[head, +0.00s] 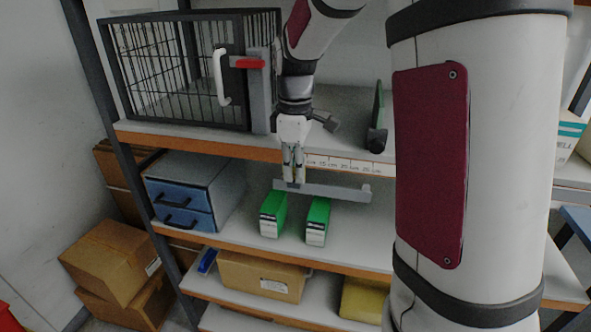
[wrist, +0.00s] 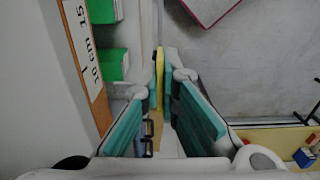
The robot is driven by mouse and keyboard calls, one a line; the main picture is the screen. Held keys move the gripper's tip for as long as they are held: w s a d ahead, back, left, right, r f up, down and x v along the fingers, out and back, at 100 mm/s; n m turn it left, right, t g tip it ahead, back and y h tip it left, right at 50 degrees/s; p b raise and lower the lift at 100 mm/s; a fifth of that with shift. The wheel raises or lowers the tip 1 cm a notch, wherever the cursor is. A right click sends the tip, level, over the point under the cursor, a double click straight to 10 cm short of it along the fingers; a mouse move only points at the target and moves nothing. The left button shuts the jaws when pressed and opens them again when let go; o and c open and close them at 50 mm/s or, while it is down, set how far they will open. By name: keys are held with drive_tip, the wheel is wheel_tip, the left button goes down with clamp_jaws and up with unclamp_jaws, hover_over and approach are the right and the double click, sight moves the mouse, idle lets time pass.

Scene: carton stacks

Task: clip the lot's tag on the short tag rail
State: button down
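My gripper (head: 293,182) points down in front of the shelving, at the left end of a grey bar (head: 335,191) that looks like the short tag rail. In the head view its fingers are close together, and the tips overlap the bar's end. In the wrist view the teal-padded fingers (wrist: 161,75) narrow towards their tips, with a thin yellow strip (wrist: 159,72) between them. I cannot tell whether that strip is a held tag or something behind. Two green cartons (head: 273,214) (head: 317,221) stand on the shelf below the bar. No other tag is clearly visible.
A ruler strip (head: 340,165) runs along the upper shelf edge, close to my gripper. A wire cage (head: 185,70) stands above, blue drawers (head: 182,205) stand left. A cardboard box (head: 262,277) and yellow box (head: 362,300) sit lower. Open floor (wrist: 260,75) lies outside the shelf.

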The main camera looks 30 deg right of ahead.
drive_tip(key=shift+s+f, duration=0.1)
drive_tip(key=shift+f, duration=0.1)
drive_tip(key=c, duration=1.7)
unclamp_jaws()
drive_tip(key=o, duration=0.5)
drive_tip(key=shift+r, duration=0.1)
drive_tip(key=shift+r, duration=0.1)
drive_tip(key=shift+r, duration=2.95)
